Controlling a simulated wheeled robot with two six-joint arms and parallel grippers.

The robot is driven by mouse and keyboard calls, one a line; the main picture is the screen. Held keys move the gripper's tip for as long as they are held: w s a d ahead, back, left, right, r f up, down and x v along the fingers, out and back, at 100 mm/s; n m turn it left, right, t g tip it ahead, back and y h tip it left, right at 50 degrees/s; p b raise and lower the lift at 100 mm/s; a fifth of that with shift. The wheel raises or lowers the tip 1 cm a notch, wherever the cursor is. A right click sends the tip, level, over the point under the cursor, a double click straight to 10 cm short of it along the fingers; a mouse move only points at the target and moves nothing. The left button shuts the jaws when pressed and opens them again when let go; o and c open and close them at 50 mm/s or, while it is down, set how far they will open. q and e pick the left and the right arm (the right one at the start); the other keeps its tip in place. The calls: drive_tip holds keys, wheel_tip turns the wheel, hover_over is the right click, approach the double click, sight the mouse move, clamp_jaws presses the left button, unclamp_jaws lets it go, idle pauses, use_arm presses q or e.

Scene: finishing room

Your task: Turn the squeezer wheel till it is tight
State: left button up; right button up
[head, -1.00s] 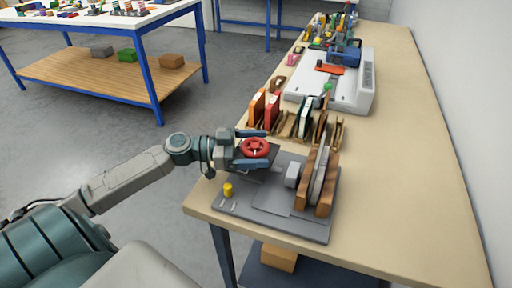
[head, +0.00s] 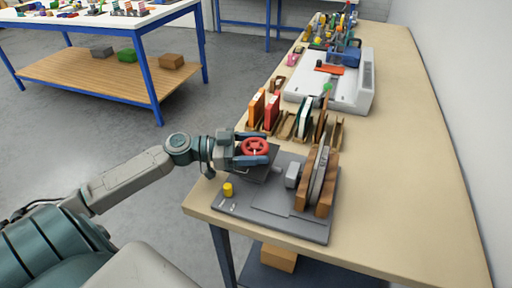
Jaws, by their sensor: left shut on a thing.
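The squeezer is a grey press on a flat base plate (head: 281,222) at the near end of the long bench. Its red wheel (head: 255,148) is at the plate's far left corner. My left gripper (head: 256,149) has its two blue-grey fingers on either side of the wheel and is shut on it. A grey pressing block (head: 292,175) stands near a grey slab held between brown boards (head: 326,184); a small gap seems to lie between block and boards. A yellow knob (head: 228,190) sits on the plate's near left. My right gripper is not in view.
Several upright books or boards (head: 271,112) stand in a wooden rack just behind the squeezer. A white machine (head: 350,88) and small tools lie farther back. The bench's right side (head: 410,160) is clear. A blue-framed table (head: 150,20) stands across the floor.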

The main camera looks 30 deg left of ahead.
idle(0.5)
use_arm(q)
drive_tip(key=o, duration=1)
drive_tip(key=shift+s+a, duration=0.1)
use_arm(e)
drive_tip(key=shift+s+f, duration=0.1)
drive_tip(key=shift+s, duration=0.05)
use_arm(q)
drive_tip(key=shift+p+v, duration=0.3)
drive_tip(key=shift+v, duration=1.05)
drive_tip(key=shift+p+v, duration=1.15)
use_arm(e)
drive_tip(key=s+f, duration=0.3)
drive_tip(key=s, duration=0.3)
use_arm(q)
drive_tip(key=shift+p+v, duration=2.8)
drive_tip(key=shift+p, duration=1.3)
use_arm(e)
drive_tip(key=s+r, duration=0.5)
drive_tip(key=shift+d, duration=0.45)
